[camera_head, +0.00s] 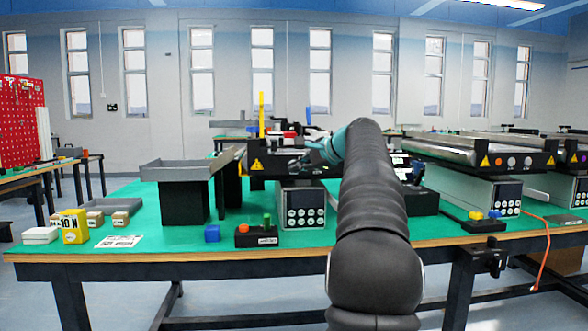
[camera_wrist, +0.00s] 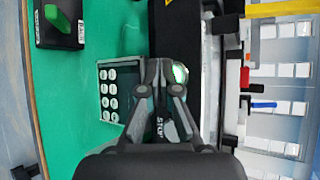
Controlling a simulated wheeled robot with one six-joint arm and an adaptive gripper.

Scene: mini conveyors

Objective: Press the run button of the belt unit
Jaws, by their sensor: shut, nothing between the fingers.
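The belt unit (camera_head: 256,176) stands on the green table, left of my arm, with a black front rail and a grey control box with a keypad (camera_head: 304,205) below. The keypad (camera_wrist: 110,92) also shows in the wrist view, left of my fingers. A round button lit green (camera_wrist: 180,73) lies on the black rail, right at my fingertips and partly covered by one. My gripper (camera_wrist: 161,66) is shut and empty; I cannot tell whether it touches the button. In the head view my gripper is mostly hidden by my arm.
Another conveyor (camera_head: 465,150) stands at the right. Bare green table lies between the small objects.

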